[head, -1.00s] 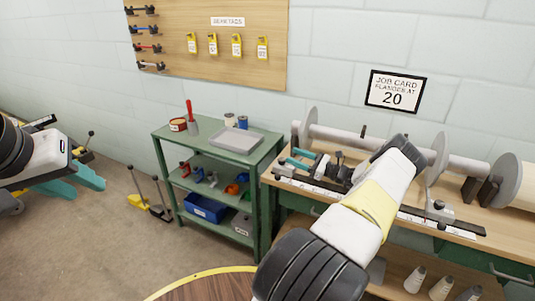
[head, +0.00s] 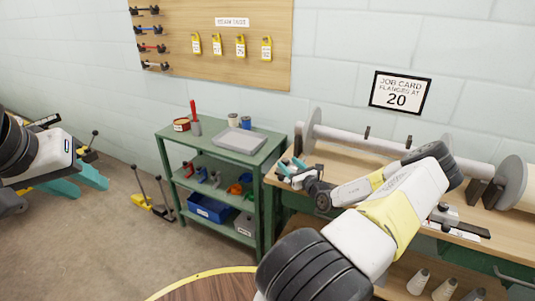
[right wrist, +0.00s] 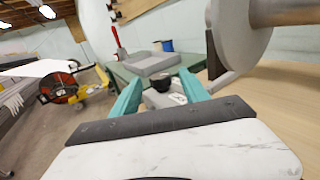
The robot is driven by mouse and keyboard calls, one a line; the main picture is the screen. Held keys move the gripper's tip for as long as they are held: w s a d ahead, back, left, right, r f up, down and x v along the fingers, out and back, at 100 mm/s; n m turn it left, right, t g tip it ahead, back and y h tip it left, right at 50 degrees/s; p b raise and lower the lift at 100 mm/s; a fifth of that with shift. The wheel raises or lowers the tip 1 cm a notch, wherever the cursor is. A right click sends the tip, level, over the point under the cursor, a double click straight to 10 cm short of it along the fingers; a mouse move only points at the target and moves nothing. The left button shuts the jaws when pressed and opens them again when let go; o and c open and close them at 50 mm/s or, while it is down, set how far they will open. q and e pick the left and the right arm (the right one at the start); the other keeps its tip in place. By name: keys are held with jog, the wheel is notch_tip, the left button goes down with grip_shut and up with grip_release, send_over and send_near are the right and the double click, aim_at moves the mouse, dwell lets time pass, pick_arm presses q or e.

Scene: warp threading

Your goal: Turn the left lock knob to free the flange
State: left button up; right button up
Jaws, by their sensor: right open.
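The left flange (head: 310,132) is a grey disc on the left end of the horizontal beam at the workbench. It shows large at the upper right of the right wrist view (right wrist: 236,38). A small dark knob (right wrist: 172,85) on a grey block shows between the fingers of my right gripper (right wrist: 160,92) in that view. The fingers are open, and I cannot tell whether they touch it. In the head view my right gripper (head: 292,169) is at the bench's left end, below the flange; the knob is hidden there. My left gripper (head: 78,182) hangs open and empty at far left.
A green cart (head: 216,145) with a grey tray (head: 237,140) stands left of the bench (head: 470,215). The right flange (head: 510,182) stands at the beam's right. My right arm hides the bench's middle. A job card (head: 400,92) on the wall reads 20.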

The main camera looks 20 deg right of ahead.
aim_at(285, 160)
jog(key=shift+w+a, duration=0.2)
jog(key=shift+w, duration=1.4)
grip_shut()
jog(key=shift+n+y, duration=0.3)
jog(key=n+g+y, duration=0.1)
jog(key=n+y, duration=0.1)
jog(key=y, duration=0.1)
jog(key=n+g+y, duration=0.1)
jog(key=n+y, duration=0.1)
jog(key=y, duration=0.1)
jog(key=n+g+y, duration=0.4)
jog(key=y, duration=0.1)
jog(key=shift+n+g+y, duration=0.3)
jog(key=shift+g, duration=0.2)
